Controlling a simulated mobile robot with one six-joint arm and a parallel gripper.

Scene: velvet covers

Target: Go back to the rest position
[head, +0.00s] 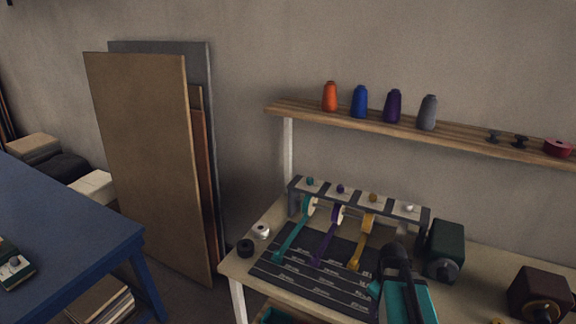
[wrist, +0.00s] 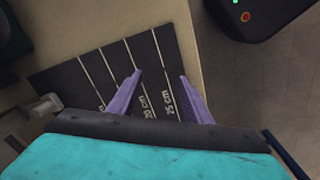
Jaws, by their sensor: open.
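My gripper (wrist: 160,80) shows in the wrist view as two purple fingers, spread apart with nothing between them. In the head view my teal and black arm stands over the right end of the mat (head: 338,294), and my fingers cannot be made out there. A teal ribbon (head: 291,244), a purple ribbon (head: 324,246) and a yellow ribbon (head: 361,248) run from the spool rack (head: 360,193) onto the mat.
A dark green box (head: 446,246) and a brown box (head: 540,293) stand on the workbench right of my arm. White and black rolls sit at the bench's left. A shelf (head: 450,136) with thread cones hangs behind. A blue table (head: 60,225) is at left, with floor between.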

